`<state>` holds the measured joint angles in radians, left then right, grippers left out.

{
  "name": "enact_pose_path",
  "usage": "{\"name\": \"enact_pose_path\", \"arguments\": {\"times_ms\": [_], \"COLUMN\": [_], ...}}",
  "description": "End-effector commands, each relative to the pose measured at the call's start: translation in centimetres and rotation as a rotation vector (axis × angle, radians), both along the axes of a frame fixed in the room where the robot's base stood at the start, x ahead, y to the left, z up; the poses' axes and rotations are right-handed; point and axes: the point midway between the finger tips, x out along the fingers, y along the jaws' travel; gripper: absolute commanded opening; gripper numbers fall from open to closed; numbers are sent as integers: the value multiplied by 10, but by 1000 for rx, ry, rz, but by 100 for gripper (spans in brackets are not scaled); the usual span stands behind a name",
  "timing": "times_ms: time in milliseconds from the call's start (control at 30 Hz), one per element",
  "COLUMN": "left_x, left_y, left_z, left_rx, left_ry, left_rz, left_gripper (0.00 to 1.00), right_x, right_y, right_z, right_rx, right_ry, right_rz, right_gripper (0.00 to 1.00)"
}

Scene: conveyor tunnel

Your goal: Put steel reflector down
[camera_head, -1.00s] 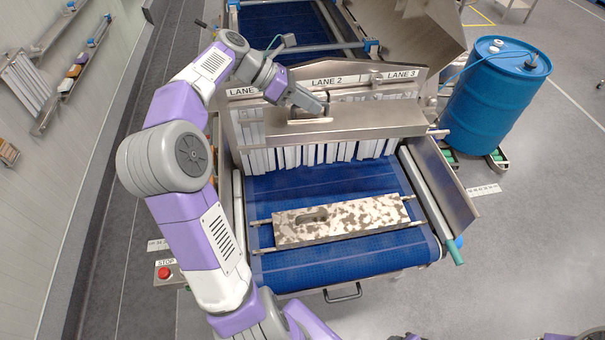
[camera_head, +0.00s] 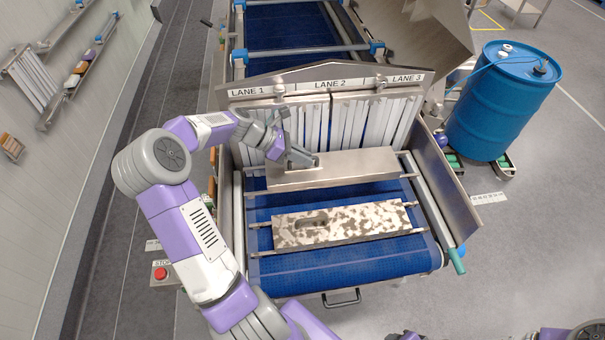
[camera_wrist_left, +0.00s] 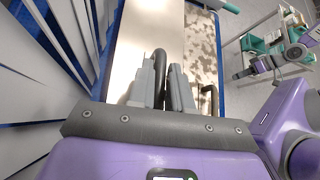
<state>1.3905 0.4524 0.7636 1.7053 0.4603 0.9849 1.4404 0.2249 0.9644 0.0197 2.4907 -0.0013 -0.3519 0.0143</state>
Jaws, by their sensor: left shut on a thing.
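The steel reflector (camera_head: 345,168) is a plain, shiny long bar. It lies across the blue conveyor belt (camera_head: 330,273), just in front of the white strip curtain. My left gripper (camera_head: 308,160) is shut on its handle near the left part of its top. In the left wrist view the fingers (camera_wrist_left: 165,85) close around a dark handle, with the plain reflector (camera_wrist_left: 138,35) beyond them. I cannot tell whether the reflector touches its supports or hangs just above. My right gripper is not in view.
A mottled steel panel (camera_head: 345,224) lies across the belt nearer me, close in front of the reflector. The strip curtain (camera_head: 375,118) hangs under the lane signs. Side rails flank the belt. A blue drum (camera_head: 502,100) stands at right and a red stop button (camera_head: 160,273) at left.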

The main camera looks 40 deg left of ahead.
Motion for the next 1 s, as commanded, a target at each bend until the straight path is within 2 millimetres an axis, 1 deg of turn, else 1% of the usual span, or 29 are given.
{"name": "enact_pose_path", "arguments": {"times_ms": [33,100,200,367,533,633,833,867,1000], "left_x": [0,1,1,1,1,1,1,0,0], "left_y": [0,-1,-1,-1,0,-1,0,0,0], "left_z": [-11,-24,-37,-48,-71,-79,-81,-82,-82], "left_rx": [-6,-7,-4,-3,-5,-3,1,1,1], "left_ry": [-1,-2,-2,-2,-1,-2,-1,1,1], "left_rz": [0,0,0,-1,0,-1,-1,0,0], "left_gripper": [0,0,0,0,0,0,0,20,42], "right_x": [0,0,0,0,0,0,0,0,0], "right_y": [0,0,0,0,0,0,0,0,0], "right_z": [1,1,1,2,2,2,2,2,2], "right_rx": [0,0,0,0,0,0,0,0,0], "right_ry": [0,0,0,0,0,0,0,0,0], "right_rz": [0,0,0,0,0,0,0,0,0], "right_gripper": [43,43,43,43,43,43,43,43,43]}}
